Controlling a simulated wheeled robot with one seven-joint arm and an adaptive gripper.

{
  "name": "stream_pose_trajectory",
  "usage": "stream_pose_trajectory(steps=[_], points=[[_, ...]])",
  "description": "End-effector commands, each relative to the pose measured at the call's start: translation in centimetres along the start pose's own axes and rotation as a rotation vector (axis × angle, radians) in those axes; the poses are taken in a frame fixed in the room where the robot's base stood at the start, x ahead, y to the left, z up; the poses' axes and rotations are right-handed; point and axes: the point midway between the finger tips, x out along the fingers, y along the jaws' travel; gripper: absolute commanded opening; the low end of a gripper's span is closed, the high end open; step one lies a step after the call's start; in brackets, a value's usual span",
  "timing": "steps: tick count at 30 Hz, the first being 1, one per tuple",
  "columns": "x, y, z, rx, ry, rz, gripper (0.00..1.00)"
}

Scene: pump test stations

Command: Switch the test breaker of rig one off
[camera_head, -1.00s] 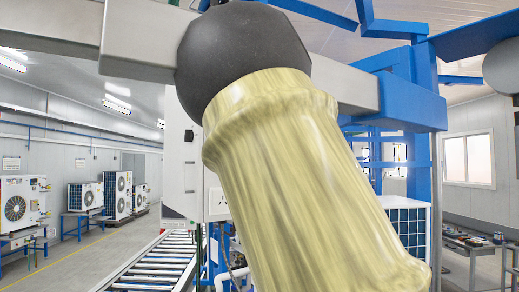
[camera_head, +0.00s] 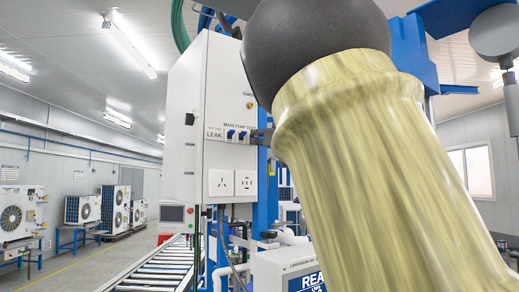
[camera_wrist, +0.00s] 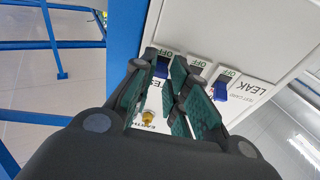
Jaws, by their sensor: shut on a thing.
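The rig's white electrical cabinet (camera_head: 206,80) carries a row of blue-levered breakers under the labels MAIN, PUMP and TEST. The test breaker (camera_wrist: 162,66) is the leftmost in the wrist view, and its blue lever shows between my fingertips. My gripper (camera_wrist: 164,70) has green-padded fingers and is shut on that lever. In the head view my gripper (camera_head: 264,136) reaches the row from the right, and my arm hides much of it. The other breakers (camera_wrist: 220,88) stand close beside my right finger in the wrist view. OFF plates show; the test lever's exact position is hard to tell.
A brass EARTH stud (camera_wrist: 148,117) shows between my fingers. Sockets (camera_head: 233,183) sit below the breakers on the cabinet. A roller conveyor (camera_head: 155,268) runs at lower left, and a white unit with a display (camera_head: 288,270) stands below the arm.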

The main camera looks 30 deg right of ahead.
Motion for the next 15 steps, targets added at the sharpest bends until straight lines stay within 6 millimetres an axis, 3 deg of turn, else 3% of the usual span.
stream_pose_trajectory(steps=[1, 15], points=[[-0.2, 0.0, 1.0, 0.003, 0.024, 0.0, 0.0], [-0.1, 0.1, 2.1, 0.003, 0.257, 0.0, 0.0]])
